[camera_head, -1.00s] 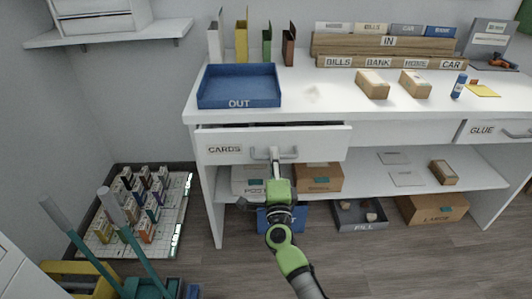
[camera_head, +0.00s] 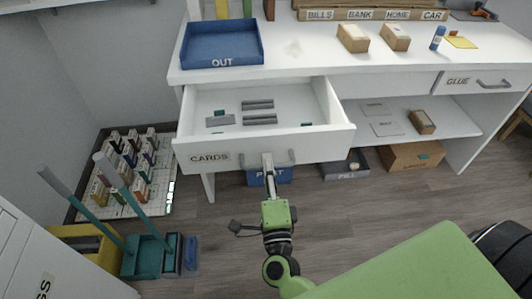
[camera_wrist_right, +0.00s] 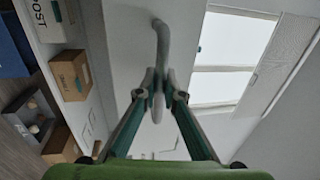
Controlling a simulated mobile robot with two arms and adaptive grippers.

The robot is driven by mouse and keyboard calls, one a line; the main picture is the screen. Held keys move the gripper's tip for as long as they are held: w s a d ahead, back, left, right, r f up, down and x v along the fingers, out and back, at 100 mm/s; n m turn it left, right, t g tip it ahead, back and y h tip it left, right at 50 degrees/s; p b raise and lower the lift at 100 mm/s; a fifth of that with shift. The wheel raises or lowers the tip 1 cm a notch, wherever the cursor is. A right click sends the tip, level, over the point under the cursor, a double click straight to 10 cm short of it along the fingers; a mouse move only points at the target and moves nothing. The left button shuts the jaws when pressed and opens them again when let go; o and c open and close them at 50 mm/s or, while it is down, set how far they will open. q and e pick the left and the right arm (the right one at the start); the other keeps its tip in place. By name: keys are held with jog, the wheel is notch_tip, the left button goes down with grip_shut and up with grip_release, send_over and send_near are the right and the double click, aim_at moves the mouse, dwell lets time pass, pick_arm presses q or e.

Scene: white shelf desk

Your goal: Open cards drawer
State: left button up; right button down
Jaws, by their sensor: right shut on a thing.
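The cards drawer (camera_head: 300,149) is pulled far out from under the desk top. Its front carries the CARDS label and a grey bar handle (camera_head: 285,161). Inside lie several grey flat items (camera_head: 258,112) and small green pieces. My left gripper is not in view.
A blue OUT tray (camera_head: 222,45) stands on the desk top above the drawer. The glue drawer (camera_head: 475,80) at right is shut. Floor before the desk is partly clear.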

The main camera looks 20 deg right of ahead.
jog(key=shift+s+a, duration=0.1)
jog(key=shift+s, duration=0.15)
jog(key=c, duration=2.1)
grip_release()
jog(key=shift+c, duration=0.2)
jog(key=v, duration=1.2)
